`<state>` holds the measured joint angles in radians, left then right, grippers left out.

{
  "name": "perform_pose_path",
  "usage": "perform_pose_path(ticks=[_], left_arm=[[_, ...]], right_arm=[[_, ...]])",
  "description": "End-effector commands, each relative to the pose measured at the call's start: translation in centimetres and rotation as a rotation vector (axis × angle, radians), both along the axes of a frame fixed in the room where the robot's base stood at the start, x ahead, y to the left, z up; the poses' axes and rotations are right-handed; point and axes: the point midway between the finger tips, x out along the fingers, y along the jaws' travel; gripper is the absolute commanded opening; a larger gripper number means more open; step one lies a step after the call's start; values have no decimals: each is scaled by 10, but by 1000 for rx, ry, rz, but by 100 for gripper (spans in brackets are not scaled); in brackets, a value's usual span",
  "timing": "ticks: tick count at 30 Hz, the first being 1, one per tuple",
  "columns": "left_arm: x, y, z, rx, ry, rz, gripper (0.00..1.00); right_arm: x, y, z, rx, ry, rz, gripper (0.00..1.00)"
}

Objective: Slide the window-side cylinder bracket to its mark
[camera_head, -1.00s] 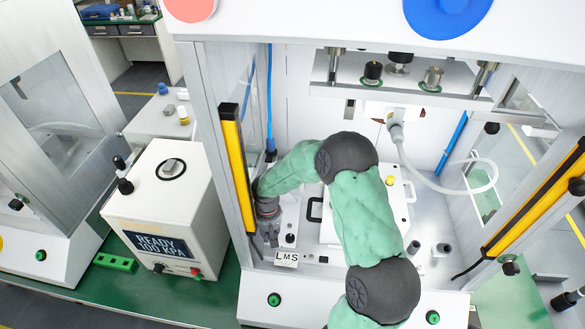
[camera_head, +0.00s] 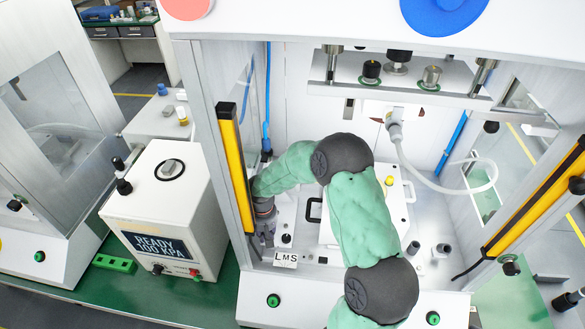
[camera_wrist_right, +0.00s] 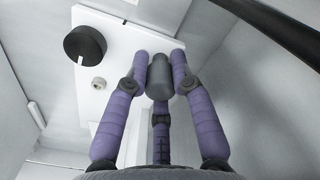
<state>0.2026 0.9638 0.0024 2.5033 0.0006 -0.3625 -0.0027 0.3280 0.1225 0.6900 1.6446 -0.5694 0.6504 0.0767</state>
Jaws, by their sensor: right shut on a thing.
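My right arm reaches into the press, and my right gripper (camera_head: 262,238) is low at the left side wall, next to the yellow bar. In the right wrist view, my right gripper (camera_wrist_right: 160,75) is shut on a dark grey rounded post (camera_wrist_right: 159,82). The post stands at a white plate (camera_wrist_right: 122,65), seemingly the bracket, which also carries a black knob (camera_wrist_right: 85,45) and a small pale fitting (camera_wrist_right: 98,83). In the head view the arm and gripper hide most of the bracket. I cannot make out its mark. My left gripper is not in view.
The left yellow bar (camera_head: 235,165) and blue hose (camera_head: 267,100) are close to my arm. A small LMS label (camera_head: 286,260) lies in front. A white block with a black handle (camera_head: 313,210) stands to the right. The READY box (camera_head: 165,200) is outside, left.

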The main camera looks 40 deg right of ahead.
Motion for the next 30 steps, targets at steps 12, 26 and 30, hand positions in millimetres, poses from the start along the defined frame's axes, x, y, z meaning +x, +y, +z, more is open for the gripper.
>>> perform_pose_path(ticks=[12,26,30], left_arm=[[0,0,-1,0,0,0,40],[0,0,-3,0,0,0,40],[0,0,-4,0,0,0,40]], right_arm=[[5,4,1,4,-11,-4,0],[10,7,2,4,-14,-5,0],[11,7,2,4,-15,-6,0]])
